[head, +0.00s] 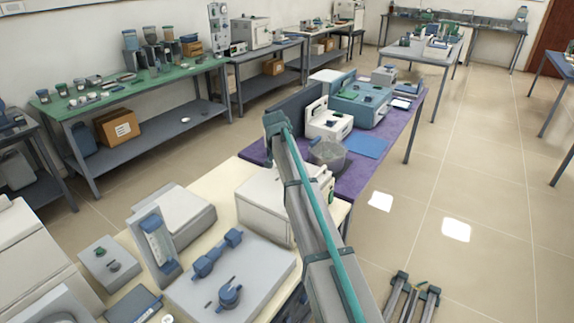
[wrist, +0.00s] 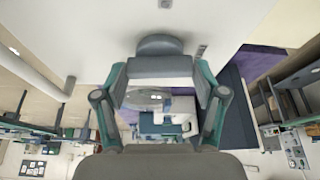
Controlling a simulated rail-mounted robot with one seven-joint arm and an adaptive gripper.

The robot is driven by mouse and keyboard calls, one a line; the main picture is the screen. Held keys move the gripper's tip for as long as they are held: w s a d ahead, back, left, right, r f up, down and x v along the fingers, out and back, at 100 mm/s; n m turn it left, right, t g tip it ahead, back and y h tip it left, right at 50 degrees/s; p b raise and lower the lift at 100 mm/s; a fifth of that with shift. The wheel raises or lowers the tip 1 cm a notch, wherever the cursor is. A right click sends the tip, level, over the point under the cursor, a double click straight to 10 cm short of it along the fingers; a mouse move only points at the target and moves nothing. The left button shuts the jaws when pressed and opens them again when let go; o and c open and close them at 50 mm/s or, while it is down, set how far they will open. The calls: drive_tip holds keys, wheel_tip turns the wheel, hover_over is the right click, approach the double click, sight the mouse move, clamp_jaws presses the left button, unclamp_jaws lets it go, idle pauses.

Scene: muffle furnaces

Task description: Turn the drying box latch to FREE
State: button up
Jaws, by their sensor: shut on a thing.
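A white box-shaped unit (head: 262,207), which looks like the drying box, stands on the cream bench in the head view, partly behind my arm. In the wrist view a white panel (wrist: 100,25) fills the top. A grey-blue latch with a rounded end (wrist: 160,44) and a straight bar sits against this panel. My gripper (wrist: 160,69) has one finger at each end of the bar and is shut on the latch. The latch's markings are not readable. In the head view my arm hides the latch and most of the gripper.
Nearer, a grey plate unit with blue fittings (head: 262,277) stands left of my arm. Open floor (head: 480,200) lies to the right.

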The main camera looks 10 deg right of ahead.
drive_tip(key=shift+m, duration=0.6)
drive_tip(key=o, duration=1.1)
drive_tip(key=shift+o, duration=0.2)
drive_tip(key=v, duration=1.2)
drive_tip(key=shift+w+a, duration=0.2)
